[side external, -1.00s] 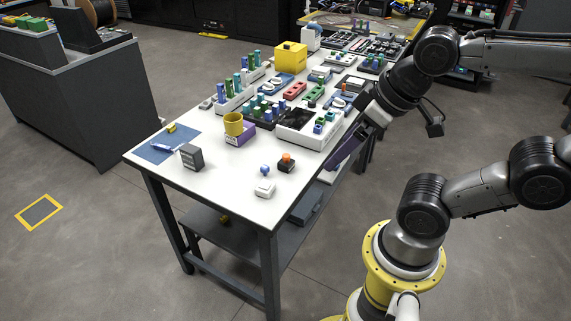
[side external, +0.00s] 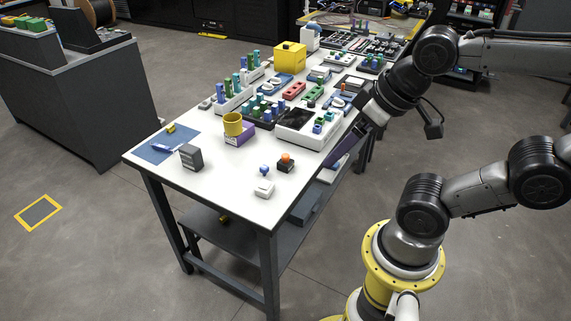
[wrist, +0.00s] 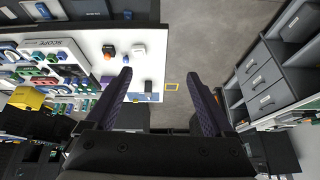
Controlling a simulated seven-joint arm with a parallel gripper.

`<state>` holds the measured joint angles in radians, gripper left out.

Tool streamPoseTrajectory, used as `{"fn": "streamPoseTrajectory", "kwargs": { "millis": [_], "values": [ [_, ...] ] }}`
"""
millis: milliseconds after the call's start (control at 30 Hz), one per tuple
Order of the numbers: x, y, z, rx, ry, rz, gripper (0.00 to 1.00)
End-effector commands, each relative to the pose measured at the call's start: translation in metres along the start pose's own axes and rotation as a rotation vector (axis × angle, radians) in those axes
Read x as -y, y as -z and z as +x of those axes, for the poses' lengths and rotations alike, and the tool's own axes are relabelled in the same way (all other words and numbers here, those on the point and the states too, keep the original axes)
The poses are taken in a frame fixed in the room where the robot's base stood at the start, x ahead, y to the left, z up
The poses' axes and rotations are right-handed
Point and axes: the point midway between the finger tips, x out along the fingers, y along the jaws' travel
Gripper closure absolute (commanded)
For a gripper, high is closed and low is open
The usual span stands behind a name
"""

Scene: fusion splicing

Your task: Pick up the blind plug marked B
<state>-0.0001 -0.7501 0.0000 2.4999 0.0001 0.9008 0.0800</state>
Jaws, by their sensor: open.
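Several blue and green plugs stand in a white rack (side external: 232,98) and in a darker rack (side external: 262,113) on the white table. No letter B is readable on any plug, so I cannot tell which one is marked B. A small blue-topped piece (side external: 264,170) stands near the front of the table; it also shows in the wrist view (wrist: 126,59). My gripper (wrist: 158,75) is open, with two dark purple fingers spread apart and nothing held between them. In the side external view, the fingers (side external: 346,150) are beside the table's right edge.
A white block (side external: 264,188), a black block with an orange knob (side external: 286,163) and a grey block (side external: 191,157) stand near the front. A yellow cup (side external: 233,124) is on a purple base. A yellow box (side external: 290,56) stands farther back. The front middle of the table is largely clear.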

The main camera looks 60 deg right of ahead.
Motion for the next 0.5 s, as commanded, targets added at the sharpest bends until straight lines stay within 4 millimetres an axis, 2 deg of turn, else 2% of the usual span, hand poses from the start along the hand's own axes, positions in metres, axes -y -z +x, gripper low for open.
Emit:
{"fn": "streamPoseTrajectory", "kwargs": {
  "millis": [167, 267, 367, 500],
  "values": [
    [0.002, 0.027, -0.014, -0.043, 0.007, 0.211, 0.12],
    [0.0, 0.054, -0.015, -0.036, -0.001, 0.368, 0.12],
    [-0.005, 0.083, -0.01, -0.016, -0.021, 0.53, 0.12],
    [-0.02, 0.124, 0.009, 0.022, -0.064, 0.754, 0.12]
  ]
}}
